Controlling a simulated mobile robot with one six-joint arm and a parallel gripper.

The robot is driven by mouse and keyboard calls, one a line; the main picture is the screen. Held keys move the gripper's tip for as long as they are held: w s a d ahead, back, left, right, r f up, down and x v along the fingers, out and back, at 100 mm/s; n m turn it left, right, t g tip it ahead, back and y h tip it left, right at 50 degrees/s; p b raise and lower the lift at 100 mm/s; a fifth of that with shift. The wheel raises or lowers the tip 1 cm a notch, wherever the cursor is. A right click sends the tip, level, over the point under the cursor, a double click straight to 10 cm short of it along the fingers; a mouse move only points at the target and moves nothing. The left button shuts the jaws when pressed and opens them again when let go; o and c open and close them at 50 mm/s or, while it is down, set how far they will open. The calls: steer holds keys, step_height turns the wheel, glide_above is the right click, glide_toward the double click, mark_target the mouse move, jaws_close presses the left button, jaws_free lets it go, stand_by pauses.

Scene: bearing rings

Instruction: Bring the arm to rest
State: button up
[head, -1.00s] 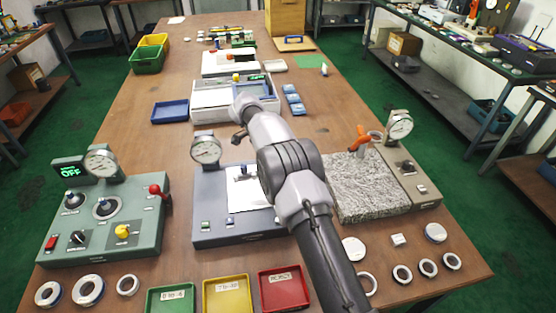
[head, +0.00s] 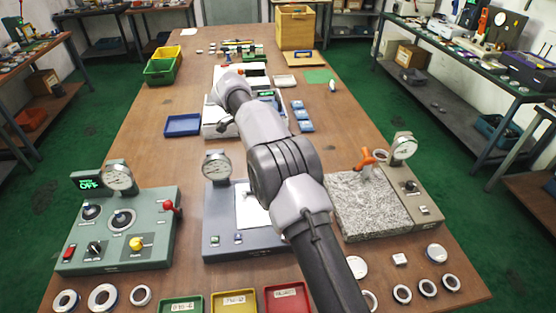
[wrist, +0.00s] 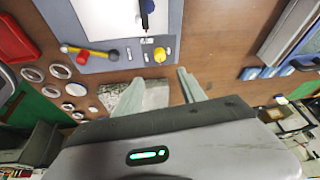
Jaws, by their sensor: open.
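My arm (head: 283,170) reaches from the bottom right up over the middle of the table in the head view. Its wrist end (head: 233,90) is above the pale grey machine, and my gripper's fingers cannot be made out there. In the wrist view my gripper (wrist: 160,77) shows two pale fingers apart, with nothing between them. They point toward the blue-grey panel and the brown table top. The granite block (wrist: 148,96) shows partly behind the fingers. How high the gripper is above the table cannot be told.
On the table are a green control box (head: 120,232), a blue-grey gauge stand (head: 240,243), a granite plate with gauge (head: 365,205), and green, yellow and red (head: 287,298) trays. Several bearing rings (head: 102,297) lie along the front. A blue tray (head: 183,125) lies further back, with bare table left of it.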

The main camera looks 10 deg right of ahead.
steer(key=shift+v, duration=1.15)
steer(key=s+d+r+n+t+y+b, duration=0.1)
steer(key=s+d+r+n+y, duration=0.15)
steer(key=s+r, duration=0.6)
steer(key=s+d+r+n+t+y+b, duration=0.1)
steer(key=s+r+n, duration=0.3)
steer(key=s+r, duration=0.5)
steer(key=s+f+n+t+y, duration=0.1)
steer(key=s+f+n, duration=0.1)
steer(key=s, duration=1)
steer(key=s+f+n+t+y+b, duration=0.1)
steer(key=s+f, duration=0.4)
steer(key=s, duration=0.7)
steer(key=shift+a+f+n+t+y, duration=0.25)
steer(key=shift+n+y, duration=0.2)
steer(key=shift+n, duration=0.6)
